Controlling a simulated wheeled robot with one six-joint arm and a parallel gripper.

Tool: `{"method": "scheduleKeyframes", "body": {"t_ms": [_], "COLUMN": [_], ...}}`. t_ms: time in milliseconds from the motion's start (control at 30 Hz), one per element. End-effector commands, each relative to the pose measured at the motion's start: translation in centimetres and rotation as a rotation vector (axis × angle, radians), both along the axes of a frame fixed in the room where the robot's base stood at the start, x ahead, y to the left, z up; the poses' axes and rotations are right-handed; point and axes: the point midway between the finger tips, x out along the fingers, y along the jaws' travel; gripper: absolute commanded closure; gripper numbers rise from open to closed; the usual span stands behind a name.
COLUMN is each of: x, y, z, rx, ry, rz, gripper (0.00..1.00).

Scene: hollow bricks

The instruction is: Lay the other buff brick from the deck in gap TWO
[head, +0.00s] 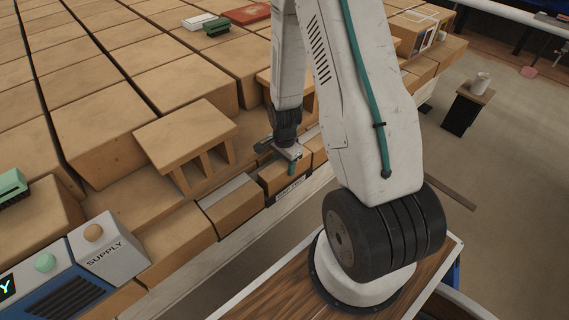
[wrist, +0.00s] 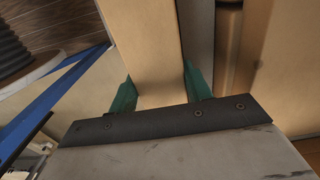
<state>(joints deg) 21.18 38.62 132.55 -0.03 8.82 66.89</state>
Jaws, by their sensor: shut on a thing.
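My gripper (head: 289,163) points down at the front edge of the brick stack, with its teal fingers shut on a buff brick (head: 279,180). In the wrist view the fingers (wrist: 160,92) stand on either side of a buff strip of this brick (wrist: 147,45). The brick sits in or just over the front row, behind a dark label plate (head: 291,190) whose lettering is too small to read. I cannot tell whether it rests fully down. Part of it is hidden by the gripper.
A hollow buff brick (head: 185,143) stands on the row to the left. A grey-topped brick (head: 231,203) is left of the gripper. A SUPPLY box (head: 107,247) stands at lower left. Another raised brick (head: 262,78) is partly behind my arm.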

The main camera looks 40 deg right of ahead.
Motion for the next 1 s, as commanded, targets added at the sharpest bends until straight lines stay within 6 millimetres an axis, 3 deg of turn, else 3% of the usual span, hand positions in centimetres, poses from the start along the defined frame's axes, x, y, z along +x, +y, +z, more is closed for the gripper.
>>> {"method": "scheduleKeyframes", "body": {"t_ms": [100, 133, 200, 567, 767, 1000], "x": [0.0, 0.0, 0.0, 0.0, 0.1, 0.1], "y": [0.0, 0.0, 0.0, 0.0, -0.1, 0.0], "z": [-0.3, -0.3, -0.2, 0.3, 3.2, 8.1], "rx": [0.000, 0.000, 0.000, 0.000, -0.002, -0.002], "ry": [0.000, 0.000, 0.000, -0.001, -0.005, -0.004], "rz": [0.000, 0.000, 0.000, 0.000, 0.000, 0.000], "gripper": [0.99, 0.43, 0.29, 0.29, 0.29, 0.29]}}
